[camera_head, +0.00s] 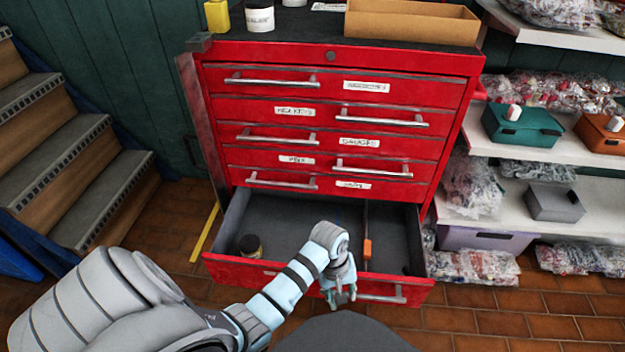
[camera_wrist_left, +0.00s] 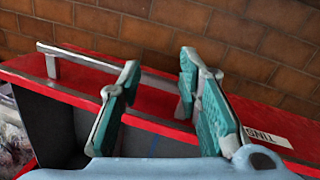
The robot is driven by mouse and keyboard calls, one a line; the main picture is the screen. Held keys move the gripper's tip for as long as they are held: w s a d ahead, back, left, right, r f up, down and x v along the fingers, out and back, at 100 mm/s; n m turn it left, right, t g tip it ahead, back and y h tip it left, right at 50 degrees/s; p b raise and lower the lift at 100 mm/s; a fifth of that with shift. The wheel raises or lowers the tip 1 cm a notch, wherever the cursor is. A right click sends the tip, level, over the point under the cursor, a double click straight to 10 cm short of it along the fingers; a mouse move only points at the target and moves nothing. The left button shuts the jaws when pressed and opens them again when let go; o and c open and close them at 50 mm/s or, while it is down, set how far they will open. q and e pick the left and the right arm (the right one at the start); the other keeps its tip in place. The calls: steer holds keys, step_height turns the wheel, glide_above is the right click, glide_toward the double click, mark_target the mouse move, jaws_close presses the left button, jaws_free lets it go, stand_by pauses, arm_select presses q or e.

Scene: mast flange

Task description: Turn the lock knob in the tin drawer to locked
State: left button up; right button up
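The open bottom drawer (camera_head: 232,267) of the red tool chest is pulled out; its front also shows in the left wrist view (camera_wrist_left: 75,92), with a label (camera_wrist_left: 265,132) reading "TINS" upside down. My left gripper (camera_head: 342,297) is at the drawer's front rim. In the left wrist view its teal fingers (camera_wrist_left: 157,78) are apart, with the drawer front showing between them and nothing held. I cannot make out a lock knob for certain. A small orange piece (camera_head: 367,249) stands beside the divider in the drawer, right of my left wrist. My right gripper is out of view.
A dark jar (camera_head: 250,246) stands at the drawer's left. The chest's upper drawers (camera_head: 330,110) are shut, with a round lock-like spot (camera_head: 331,56) above them. Shelves (camera_head: 600,200) with boxes and bags are at right, stairs (camera_head: 90,190) at left. My arm covers part of the drawer.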

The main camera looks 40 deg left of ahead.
arm_select(q)
steer(key=s+a+m+t+y, duration=0.1)
steer(key=s+a+m, duration=0.1)
steer(key=s, duration=0.4)
steer(key=shift+r+m, duration=0.2)
steer(key=shift+m, duration=0.7)
steer(key=shift+f, duration=0.1)
